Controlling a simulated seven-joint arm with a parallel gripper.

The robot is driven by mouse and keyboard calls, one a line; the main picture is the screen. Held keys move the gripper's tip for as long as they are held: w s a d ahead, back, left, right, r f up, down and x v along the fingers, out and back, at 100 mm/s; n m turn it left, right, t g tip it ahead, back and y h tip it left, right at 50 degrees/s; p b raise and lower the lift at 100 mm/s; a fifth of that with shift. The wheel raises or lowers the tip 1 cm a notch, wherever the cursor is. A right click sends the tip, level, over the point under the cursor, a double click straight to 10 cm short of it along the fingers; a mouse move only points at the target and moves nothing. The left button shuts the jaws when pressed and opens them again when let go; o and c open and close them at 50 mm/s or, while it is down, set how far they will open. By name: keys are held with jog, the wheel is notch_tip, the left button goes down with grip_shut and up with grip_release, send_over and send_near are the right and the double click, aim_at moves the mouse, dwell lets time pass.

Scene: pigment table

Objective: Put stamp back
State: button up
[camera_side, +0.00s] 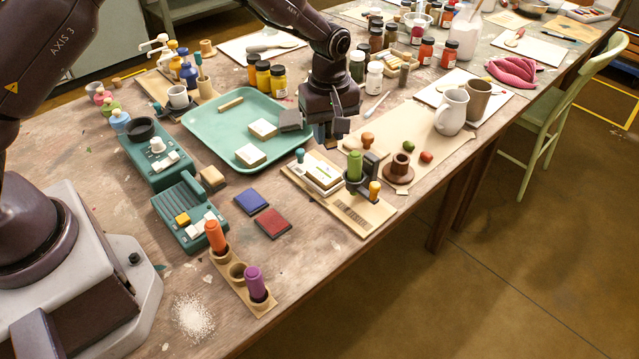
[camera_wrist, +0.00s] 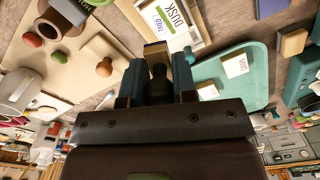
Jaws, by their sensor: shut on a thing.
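My gripper (camera_side: 325,130) hangs over the right edge of the green tray (camera_side: 198,147), close to the wooden board. The side view mostly hides this stamp behind the fingers. The cards also show in the wrist view (camera_wrist: 165,20).
A wooden rack (camera_side: 222,264) near the front holds an orange stamp (camera_side: 215,236) and a purple stamp (camera_side: 254,284), with an empty hole between. Blue (camera_side: 250,201) and red (camera_side: 272,222) ink pads lie flat. Jars stand behind the gripper; a white mug (camera_side: 450,112) stands right.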

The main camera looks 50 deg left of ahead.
jog(key=r, duration=0.5)
jog(key=shift+s+d, duration=0.3)
jog(key=shift+d, duration=0.05)
jog(key=s+d+n, duration=0.2)
jog(key=s+d, duration=0.3)
jog(key=s, duration=0.1)
jog(key=n, duration=0.2)
send_over(301, 253)
notch_tip(301, 253, down, 11)
jog(key=shift+r, duration=0.2)
jog(key=shift+f, duration=2.3)
jog(key=shift+f, duration=0.1)
jog(key=o, duration=0.8)
jog(key=shift+c, duration=0.2)
